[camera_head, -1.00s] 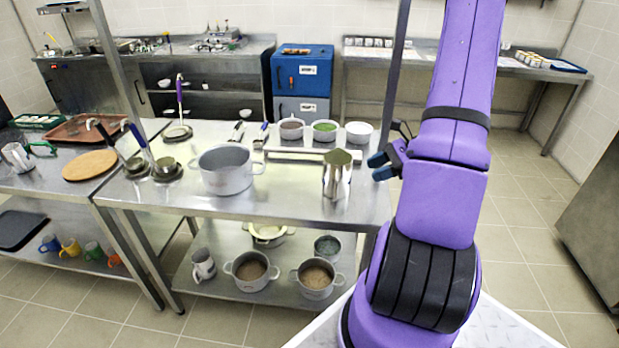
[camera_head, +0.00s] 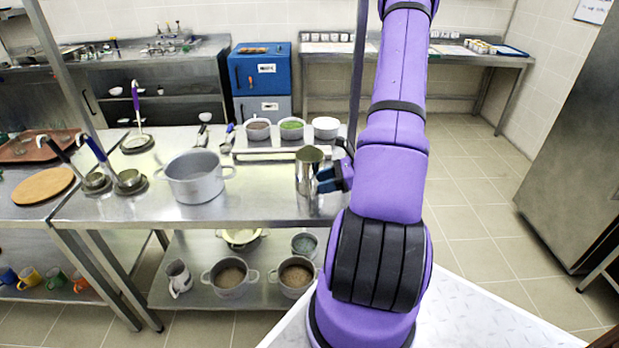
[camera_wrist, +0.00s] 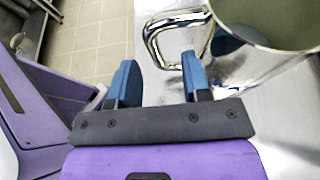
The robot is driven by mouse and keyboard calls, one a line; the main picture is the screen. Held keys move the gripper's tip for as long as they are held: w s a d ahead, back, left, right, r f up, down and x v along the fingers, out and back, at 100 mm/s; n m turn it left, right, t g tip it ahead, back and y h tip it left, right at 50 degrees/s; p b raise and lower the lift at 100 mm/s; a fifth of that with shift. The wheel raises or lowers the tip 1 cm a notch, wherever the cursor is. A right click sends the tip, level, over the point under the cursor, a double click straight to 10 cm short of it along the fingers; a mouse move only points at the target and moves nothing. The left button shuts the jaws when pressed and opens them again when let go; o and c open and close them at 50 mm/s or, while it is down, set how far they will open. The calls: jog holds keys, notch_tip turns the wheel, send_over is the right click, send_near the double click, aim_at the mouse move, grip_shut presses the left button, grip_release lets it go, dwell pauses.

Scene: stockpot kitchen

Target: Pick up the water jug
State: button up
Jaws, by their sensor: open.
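The water jug, a shiny metal jug (camera_head: 309,172), stands upright on the steel table near its right end. In the wrist view its open rim and body (camera_wrist: 285,62) fill the upper right. Its looped handle (camera_wrist: 152,42) points toward my gripper. My gripper (camera_head: 332,179) is open and empty, close to the jug's right side. In the wrist view the blue fingers of my gripper (camera_wrist: 158,76) are spread, with the handle's outer bend just ahead of the gap. The right finger overlaps the lower handle in view; I cannot tell whether they touch.
A large grey pot (camera_head: 195,178) stands left of the jug. Pots (camera_head: 230,278) and another metal jug (camera_head: 178,278) sit on the lower shelf. A thin upright post (camera_head: 357,75) rises behind my gripper. Open floor lies right.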

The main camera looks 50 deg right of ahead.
aim_at(311, 193)
jog(key=x, duration=0.4)
jog(key=shift+a, duration=0.3)
grip_shut()
